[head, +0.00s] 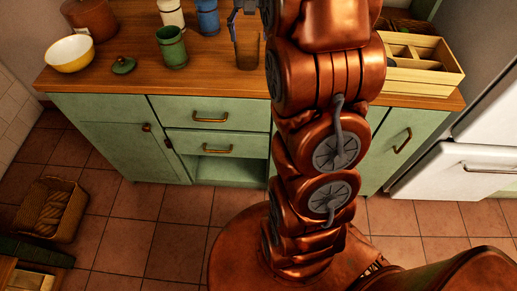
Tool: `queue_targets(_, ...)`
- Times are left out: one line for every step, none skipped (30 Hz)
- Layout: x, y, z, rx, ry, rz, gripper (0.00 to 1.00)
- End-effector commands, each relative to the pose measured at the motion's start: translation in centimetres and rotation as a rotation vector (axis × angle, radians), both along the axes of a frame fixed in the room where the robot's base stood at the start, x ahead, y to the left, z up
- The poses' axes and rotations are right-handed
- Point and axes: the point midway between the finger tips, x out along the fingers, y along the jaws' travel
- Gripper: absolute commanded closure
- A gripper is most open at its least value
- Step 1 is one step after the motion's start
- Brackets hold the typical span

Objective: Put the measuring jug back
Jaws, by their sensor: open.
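A see-through brownish vessel (248,52), which looks like the measuring jug, stands upright on the wooden counter near its front edge. My gripper (245,32) is at the vessel's top, at the upper edge of the head view. It is open, with one grey finger showing at the vessel's left side. My copper arm hides the area just right of the vessel, and I cannot tell whether the fingers touch it.
On the counter (180,84) stand a green canister (172,48), its green lid (123,65), a yellow bowl (70,53), cream (171,13) and blue (207,17) containers, and a divided wooden tray (425,72). An open niche (225,168) is below the drawers. A basket (50,210) sits on the floor.

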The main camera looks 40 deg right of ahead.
Motion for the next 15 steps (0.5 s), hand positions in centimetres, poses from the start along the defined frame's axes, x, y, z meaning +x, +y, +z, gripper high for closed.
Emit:
queue_targets(-1.1, 1.6, 0.2, 0.002, 0.005, 0.029, 0.27)
queue_targets(-1.8, 2.5, 0.1, 0.004, 0.012, 0.045, 0.27)
queue_targets(-2.6, 3.6, 0.2, 0.005, 0.014, 0.067, 0.27)
queue_targets(-3.3, 4.4, 0.2, 0.006, 0.017, 0.083, 0.27)
queue_targets(-4.0, 5.3, 0.1, 0.008, 0.023, 0.099, 0.27)
queue_targets(-4.9, 6.3, 0.0, 0.009, 0.026, 0.120, 0.27)
queue_targets(-5.6, 7.0, 0.0, 0.009, 0.027, 0.137, 0.27)
queue_targets(-6.4, 7.8, -0.1, 0.010, 0.032, 0.152, 0.27)
queue_targets(-7.4, 8.7, -0.3, 0.012, 0.038, 0.174, 0.27)
queue_targets(-8.2, 9.4, -0.4, 0.012, 0.039, 0.190, 0.27)
queue_targets(-9.0, 10.1, -0.5, 0.013, 0.044, 0.206, 0.27)
queue_targets(-10.1, 11.0, -0.8, 0.016, 0.050, 0.228, 0.27)
queue_targets(-10.9, 11.6, -0.9, 0.016, 0.054, 0.243, 0.27)
queue_targets(-11.8, 12.2, -1.0, 0.017, 0.058, 0.259, 0.27)
queue_targets(-13.0, 13.0, -1.3, 0.019, 0.063, 0.280, 0.27)
